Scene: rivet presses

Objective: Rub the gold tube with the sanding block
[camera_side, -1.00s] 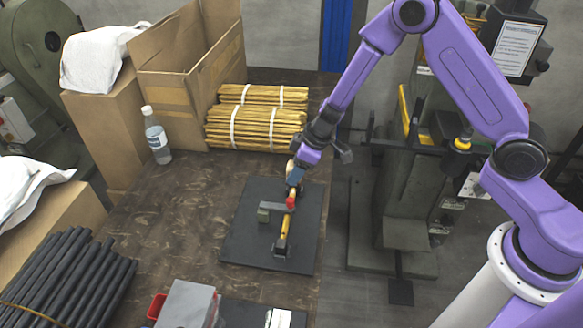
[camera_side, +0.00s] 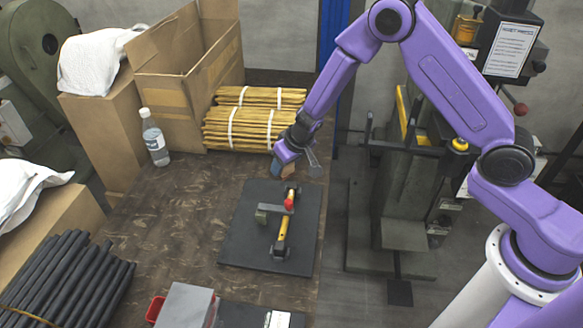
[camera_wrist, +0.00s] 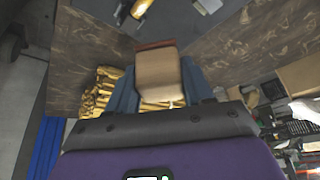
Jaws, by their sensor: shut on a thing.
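The gold tube (camera_side: 283,229) lies in a holder on a black board (camera_side: 247,248), under a grey clamp bar with a red knob (camera_side: 289,204). Dark supports sit at both its ends. A small part of this fixture shows at the top of the wrist view (camera_wrist: 141,8). My gripper (camera_side: 282,168) is past the tube's far end, raised and apart from it. It is shut on the sanding block (camera_wrist: 158,74), a tan block with a reddish-brown edge, held between the blue fingers in the wrist view. In the side view the block is small and partly hidden.
Strapped bundles of gold tubes (camera_side: 240,129) and an open cardboard box (camera_side: 190,75) stand behind my gripper. A water bottle (camera_side: 155,141) is at left. Black rods (camera_side: 62,282) and a grey box (camera_side: 185,305) are in front. The table left of the board is clear.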

